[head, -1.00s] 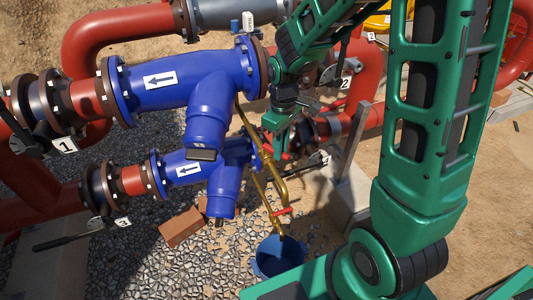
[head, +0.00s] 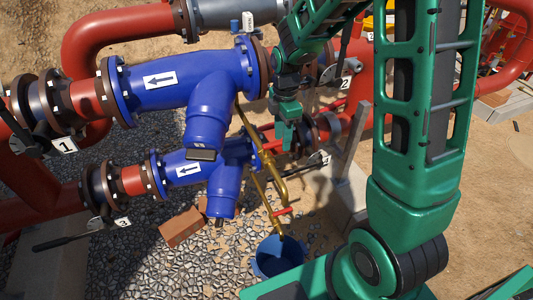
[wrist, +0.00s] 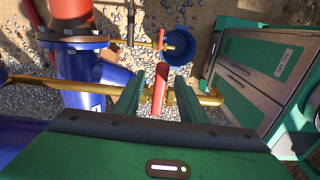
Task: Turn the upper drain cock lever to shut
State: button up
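The upper drain cock has a red lever (wrist: 159,92) on a brass pipe (wrist: 215,97). In the wrist view this lever lies between my two green fingers, pointing along them. My gripper (wrist: 160,92) is open, with gaps visible beside the lever. In the head view my gripper (head: 285,142) hangs pointing down beside the brass drain pipe (head: 277,187) and hides most of the upper lever. The lower drain cock's red lever (head: 283,212) lies across the pipe just above the bucket; it also shows in the wrist view (wrist: 162,39).
A blue bucket (head: 279,257) stands under the pipe outlet. Blue strainer bodies (head: 207,112) and numbered valves crowd the left. A grey support post (head: 349,140) stands right of my gripper. Bricks (head: 182,227) lie on the gravel.

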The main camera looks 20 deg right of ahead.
jog(key=o, duration=0.5)
jog(key=shift+r, duration=3.5)
notch_tip(320, 180, up, 11)
jog(key=s+d+f+m, duration=0.2)
jog(key=s+d+m, duration=0.1)
jog(key=s+m, duration=0.5)
jog(key=s+d+f+m, duration=0.2)
jog(key=s+d+m, duration=0.2)
jog(key=s+m, duration=0.4)
jog(key=s+d+f+m, duration=0.2)
jog(key=s+m, duration=0.6)
jog(key=s, duration=0.5)
jog(key=shift+d, duration=0.85)
